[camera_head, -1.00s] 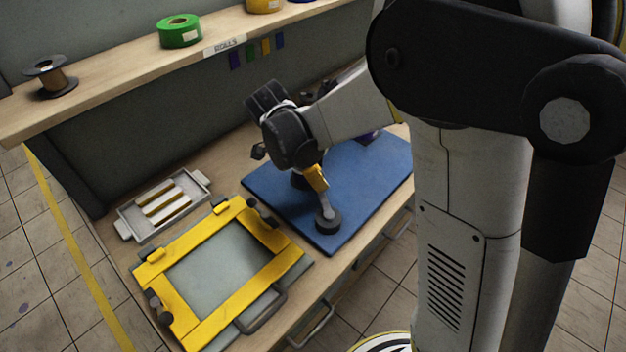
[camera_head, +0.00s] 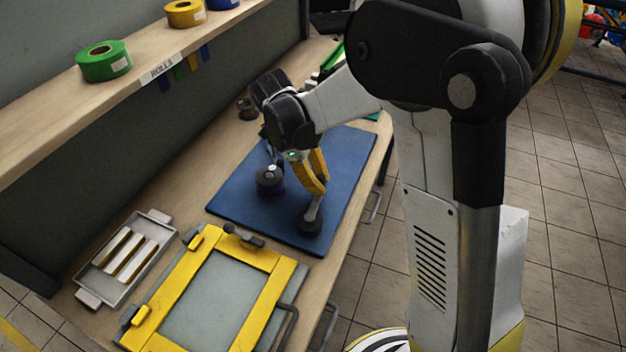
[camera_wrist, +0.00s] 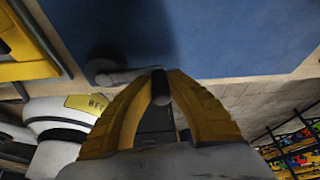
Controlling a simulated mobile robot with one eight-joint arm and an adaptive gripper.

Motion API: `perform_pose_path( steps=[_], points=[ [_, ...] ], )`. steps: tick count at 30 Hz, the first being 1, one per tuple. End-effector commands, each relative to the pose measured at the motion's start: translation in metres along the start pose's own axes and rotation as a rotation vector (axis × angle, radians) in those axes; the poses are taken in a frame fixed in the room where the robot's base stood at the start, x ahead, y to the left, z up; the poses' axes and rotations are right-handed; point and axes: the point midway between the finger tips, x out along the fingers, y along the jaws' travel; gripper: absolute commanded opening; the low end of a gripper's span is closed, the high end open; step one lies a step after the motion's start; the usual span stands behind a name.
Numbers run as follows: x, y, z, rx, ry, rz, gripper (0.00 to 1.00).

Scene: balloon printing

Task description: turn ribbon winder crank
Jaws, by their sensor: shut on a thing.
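The ribbon winder shows only in part on the blue mat (camera_head: 345,170). Its dark round base (camera_head: 310,228) sits near the mat's front corner in the head view, with a grey crank arm (camera_head: 314,209) rising to my fingers. My gripper (camera_head: 321,187) has yellow fingers and is above the base. In the wrist view my gripper (camera_wrist: 160,88) is shut on the dark crank handle (camera_wrist: 160,94), which stands between the fingertips. The grey crank arm (camera_wrist: 120,76) runs left from there. Parts of the handle are hidden by the fingers.
A dark spool-like object (camera_head: 270,182) stands on the mat left of my gripper. A yellow frame (camera_head: 190,262) and a grey tray with bars (camera_head: 98,283) lie nearer. The shelf (camera_head: 95,105) with rolls, including a green roll (camera_head: 104,62), runs behind.

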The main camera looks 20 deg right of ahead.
Motion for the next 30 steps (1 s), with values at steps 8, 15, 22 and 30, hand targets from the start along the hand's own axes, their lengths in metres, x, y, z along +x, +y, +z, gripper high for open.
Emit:
perform_pose_path(
  steps=[8,15,22,30],
  points=[
    [0.004,-0.001,-0.011,0.124,0.001,0.048,0.0],
    [0.006,0.0,-0.015,0.167,0.001,0.065,0.0],
    [0.006,0.0,-0.015,0.173,0.001,0.067,0.0],
    [0.006,0.0,-0.015,0.172,0.001,0.067,0.41]
  ],
)
